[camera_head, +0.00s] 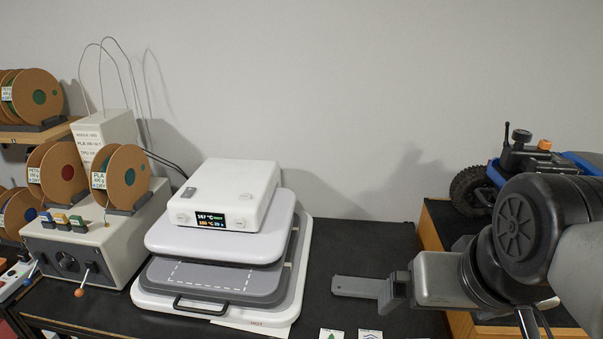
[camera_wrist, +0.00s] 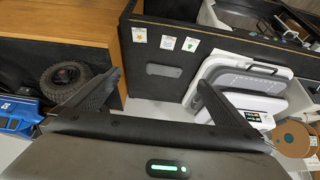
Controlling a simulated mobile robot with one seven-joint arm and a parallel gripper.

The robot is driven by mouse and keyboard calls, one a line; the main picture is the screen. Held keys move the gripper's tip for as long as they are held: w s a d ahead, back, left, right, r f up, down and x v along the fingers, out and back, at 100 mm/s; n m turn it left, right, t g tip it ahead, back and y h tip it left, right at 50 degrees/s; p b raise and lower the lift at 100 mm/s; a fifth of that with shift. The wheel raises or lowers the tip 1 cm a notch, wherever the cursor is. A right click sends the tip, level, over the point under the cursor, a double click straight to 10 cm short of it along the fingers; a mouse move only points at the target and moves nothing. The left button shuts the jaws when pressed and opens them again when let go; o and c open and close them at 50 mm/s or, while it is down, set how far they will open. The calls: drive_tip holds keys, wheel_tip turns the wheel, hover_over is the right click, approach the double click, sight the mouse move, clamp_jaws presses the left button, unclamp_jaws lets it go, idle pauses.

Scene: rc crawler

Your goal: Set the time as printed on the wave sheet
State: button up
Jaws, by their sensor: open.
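The white heat press (camera_head: 225,195) stands on the black bench, left of my gripper. Its small display (camera_head: 211,220) is lit, with a white line of figures above an orange one; they are too small to read surely. The press also shows in the wrist view (camera_wrist: 262,103) at right. The wave sheet (camera_head: 370,335), a small white card with blue wavy lines, is cut off at the bottom edge; the wrist view shows it as the middle card (camera_wrist: 168,43). My gripper (camera_head: 337,285) is open and empty above the bench, right of the press; its fingers spread in the wrist view (camera_wrist: 160,79).
A card with a green tree (camera_head: 332,334) lies left of the wave sheet. A grey control box (camera_head: 85,250) and filament spools (camera_head: 125,178) stand at left. A blue crawler with black tyres (camera_head: 470,192) stands at right. The black bench (camera_head: 345,245) between is mostly clear.

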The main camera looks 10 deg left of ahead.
clamp_jaws()
idle(0.5)
idle(1.2)
